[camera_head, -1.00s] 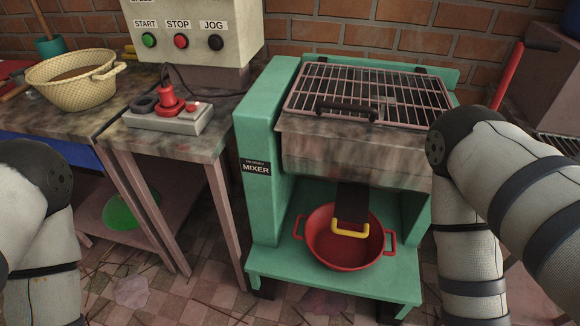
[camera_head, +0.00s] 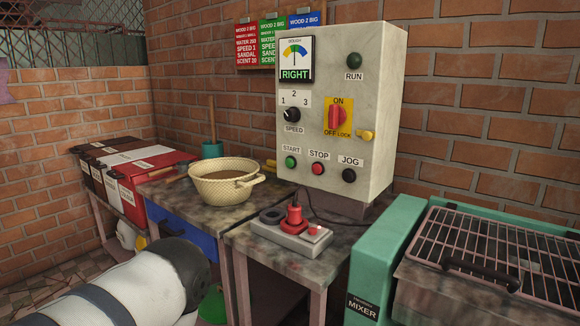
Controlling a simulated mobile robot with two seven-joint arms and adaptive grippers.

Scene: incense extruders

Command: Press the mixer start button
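The control box (camera_head: 381,120) stands on the table at the wall. Its green start button (camera_head: 291,162) sits at the lower left under a START label, beside the red stop button (camera_head: 319,168) and the black jog button (camera_head: 349,175). A dial above reads RIGHT, and a red ON/OFF switch (camera_head: 337,113) and a speed knob (camera_head: 292,115) are on the same face. The green mixer (camera_head: 385,262) with a grille lid is at the lower right. My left arm shows at the lower left, but its gripper is not visible. My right gripper is not in view.
A grey power strip (camera_head: 291,238) with a red plug lies on the table in front of the box. A woven basin (camera_head: 227,187) stands left of it. Several coloured bins (camera_head: 140,175) stand at the far left. The air before the panel is clear.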

